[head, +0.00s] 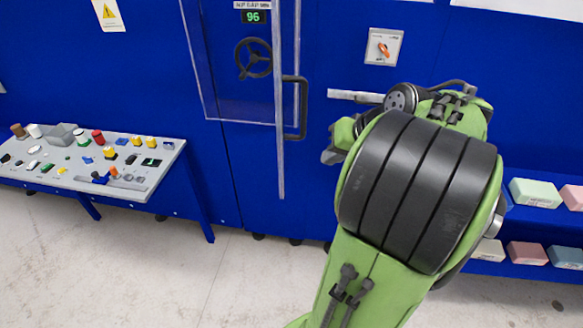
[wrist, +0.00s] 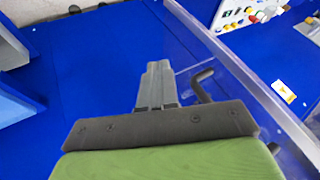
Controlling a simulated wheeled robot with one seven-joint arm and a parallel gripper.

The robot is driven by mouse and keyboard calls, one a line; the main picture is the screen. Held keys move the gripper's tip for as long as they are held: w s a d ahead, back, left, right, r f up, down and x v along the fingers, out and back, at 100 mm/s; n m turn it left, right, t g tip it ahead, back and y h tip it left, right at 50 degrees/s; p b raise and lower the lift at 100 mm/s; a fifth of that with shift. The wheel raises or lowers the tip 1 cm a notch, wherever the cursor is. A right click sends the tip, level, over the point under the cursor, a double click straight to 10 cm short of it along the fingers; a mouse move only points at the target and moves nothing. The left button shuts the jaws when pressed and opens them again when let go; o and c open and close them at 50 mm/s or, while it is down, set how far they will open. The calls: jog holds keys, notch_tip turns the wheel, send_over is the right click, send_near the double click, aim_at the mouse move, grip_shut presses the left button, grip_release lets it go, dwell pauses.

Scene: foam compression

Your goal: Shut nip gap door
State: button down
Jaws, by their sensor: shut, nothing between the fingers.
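The nip gap door (head: 238,105) is a clear panel with a pale edge frame, standing out from the blue machine, so it is open. Its black bar handle (head: 302,108) is on the free edge. In the wrist view the clear door (wrist: 232,72) runs diagonally, with the dark handle (wrist: 203,86) just right of my fingers. My gripper (wrist: 157,68) is shut and empty, beside the handle; I cannot tell whether they touch. In the head view my bulky green arm is right of the door and hides much of the gripper.
A black handwheel (head: 253,58) and a green display (head: 253,17) show behind the door. A grey control table (head: 140,183) stands left. An orange switch (head: 383,47) is on the blue wall. Foam blocks (head: 536,193) sit on shelves right. Floor (head: 250,270) in front is clear.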

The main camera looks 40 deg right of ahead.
aim_at(284, 172)
jog(key=w+a+f, duration=0.1)
jog(key=w+f, duration=0.1)
jog(key=w+a+f+b, duration=0.1)
jog(key=w+f, duration=0.1)
jog(key=w, duration=0.1)
jog(key=w+a+f+b, duration=0.1)
jog(key=w+f, duration=0.2)
jog(key=shift+w, duration=0.15)
